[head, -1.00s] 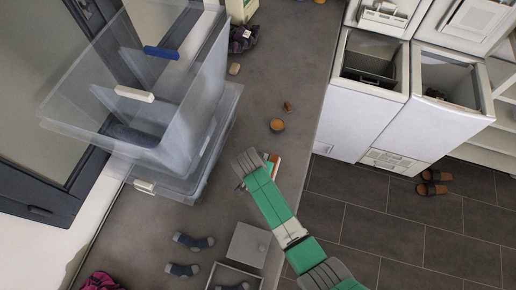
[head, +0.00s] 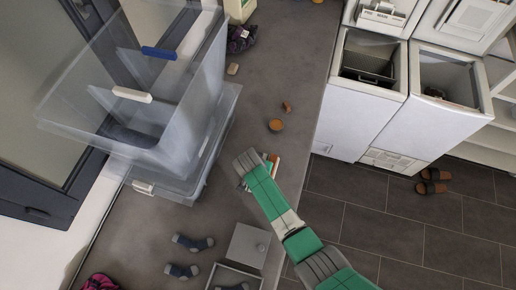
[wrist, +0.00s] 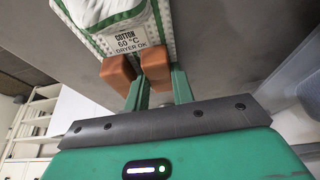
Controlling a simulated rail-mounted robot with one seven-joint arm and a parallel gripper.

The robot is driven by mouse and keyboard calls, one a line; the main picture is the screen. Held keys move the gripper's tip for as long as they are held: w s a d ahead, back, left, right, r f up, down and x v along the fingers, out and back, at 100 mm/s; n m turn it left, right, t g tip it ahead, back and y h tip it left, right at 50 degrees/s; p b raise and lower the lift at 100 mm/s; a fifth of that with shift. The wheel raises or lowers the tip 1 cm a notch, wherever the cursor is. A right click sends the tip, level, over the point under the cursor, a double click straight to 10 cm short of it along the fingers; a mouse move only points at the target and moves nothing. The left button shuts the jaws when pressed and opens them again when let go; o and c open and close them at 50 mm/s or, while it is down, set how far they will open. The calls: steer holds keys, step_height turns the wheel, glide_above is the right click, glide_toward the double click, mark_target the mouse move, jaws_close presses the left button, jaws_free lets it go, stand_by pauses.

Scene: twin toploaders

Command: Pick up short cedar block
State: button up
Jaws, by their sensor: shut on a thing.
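In the wrist view a short reddish-brown cedar block (wrist: 154,63) sits between the two green fingers of my gripper (wrist: 158,82), which is shut on it. A second reddish-brown block (wrist: 117,72) is just left of it, outside the fingers. In the head view my gripper (head: 244,168) is low over the grey counter, near its right edge. The fingers and the held block are hidden there. Whether the block touches the counter I cannot tell.
A white and green item (wrist: 128,42) labelled "COTTON 60 °C DRYER OK" is right behind the blocks. Clear bins (head: 205,150) stand left on the counter (head: 262,75). An orange round piece (head: 276,125) and grey socks (head: 190,242) lie on it. Two open toploaders (head: 362,115) stand right.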

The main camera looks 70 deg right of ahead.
steer(key=shift+r, duration=0.6)
steer(key=shift+d+v, duration=0.25)
steer(key=shift+v, duration=0.9)
steer(key=s+a, duration=0.2)
steer(key=a, duration=0.2)
steer(key=s+a+r, duration=0.1)
steer(key=s+a, duration=0.2)
steer(key=a, duration=0.1)
steer(key=s+a, duration=0.3)
steer(key=a, duration=0.2)
steer(key=shift+s+a+r, duration=0.1)
steer(key=shift+s+r, duration=0.15)
steer(key=shift+r, duration=0.1)
steer(key=shift+w, duration=0.1)
